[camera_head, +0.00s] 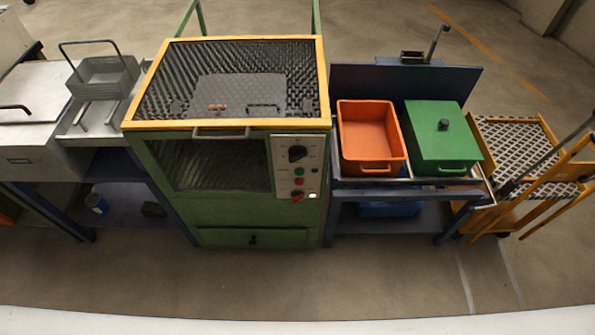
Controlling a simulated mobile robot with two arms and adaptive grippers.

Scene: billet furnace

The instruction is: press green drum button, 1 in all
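A green machine (222,218) with a yellow-framed mesh top (226,60) stands in the middle. A pale control panel (285,160) is on the right of its front. The panel carries a black knob (297,153), a small green button (299,172) and a red button (299,182) just below it. Lower down are a red knob (297,195) and a small white light (312,195). Nothing covers the panel. Neither of my grippers is in view.
Right of the machine, a blue bench holds an open orange bin (365,165) and a green lidded box (438,167). A yellow cart (500,207) stands at far right. A grey bench with a wire-handled basket (103,78) is at left. The floor in front is clear.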

